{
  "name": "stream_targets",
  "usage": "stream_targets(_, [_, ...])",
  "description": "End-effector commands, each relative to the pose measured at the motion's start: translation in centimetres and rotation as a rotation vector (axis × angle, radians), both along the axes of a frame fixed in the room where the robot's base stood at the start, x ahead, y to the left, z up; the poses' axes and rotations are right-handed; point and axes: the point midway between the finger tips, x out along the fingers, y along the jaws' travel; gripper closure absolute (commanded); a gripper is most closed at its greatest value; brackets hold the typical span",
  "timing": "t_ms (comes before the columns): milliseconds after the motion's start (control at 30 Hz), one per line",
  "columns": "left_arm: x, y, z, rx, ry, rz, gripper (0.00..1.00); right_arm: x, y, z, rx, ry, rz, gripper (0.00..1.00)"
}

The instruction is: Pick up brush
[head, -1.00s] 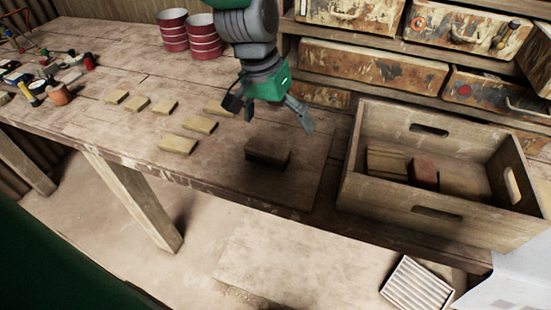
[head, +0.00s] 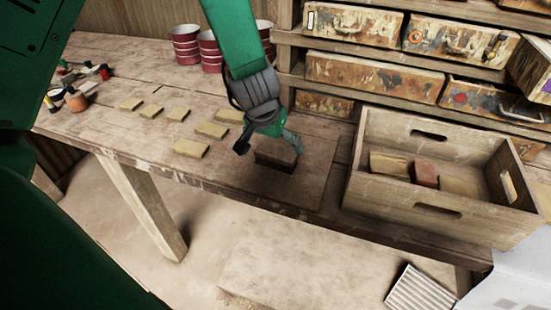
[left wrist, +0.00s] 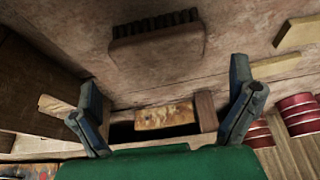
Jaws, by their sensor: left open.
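The brush (head: 276,161) is a dark brown block lying on the workbench near its front edge. In the left wrist view the brush (left wrist: 157,45) lies at the top, with its row of dark bristles facing the upper edge. My left gripper (head: 270,146) is open, its fingers spread, just above the brush in the head view. In the left wrist view its two fingers (left wrist: 164,75) stand wide apart, with nothing between them and the brush ahead of them. The gripper partly covers the brush in the head view. My right gripper is not in view.
Several tan tiles (head: 191,148) lie on the bench left of the brush. A wooden crate (head: 437,211) with blocks inside stands to the right. Red-striped tins (head: 186,46) and worn drawers (head: 374,77) are behind. Small jars and tools sit at the far left.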

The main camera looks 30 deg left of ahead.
Motion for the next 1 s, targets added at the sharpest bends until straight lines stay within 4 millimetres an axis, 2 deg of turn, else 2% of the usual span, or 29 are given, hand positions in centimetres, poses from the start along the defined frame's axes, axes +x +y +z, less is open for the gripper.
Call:
stream_targets(133, [0.3,0.1,-1.2,-0.003,0.001,0.0,0.0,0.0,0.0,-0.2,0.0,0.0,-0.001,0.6])
stream_targets(400, [1.4,0.8,-5.0,-0.007,0.002,0.0,0.0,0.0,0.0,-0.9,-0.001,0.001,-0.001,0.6])
stream_targets(700, [1.6,0.6,-5.2,-0.003,0.0,-0.001,0.0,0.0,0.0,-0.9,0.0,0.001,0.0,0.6])
stream_targets(733, [1.6,0.6,-5.2,-0.003,0.0,-0.001,0.07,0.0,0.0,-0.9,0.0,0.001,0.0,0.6])
stream_targets(800, [1.6,0.5,-5.2,-0.001,0.001,0.0,0.32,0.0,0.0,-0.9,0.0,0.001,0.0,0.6])
stream_targets(1000, [1.6,0.5,-5.2,-0.001,0.0,-0.002,0.34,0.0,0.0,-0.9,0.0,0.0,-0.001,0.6])
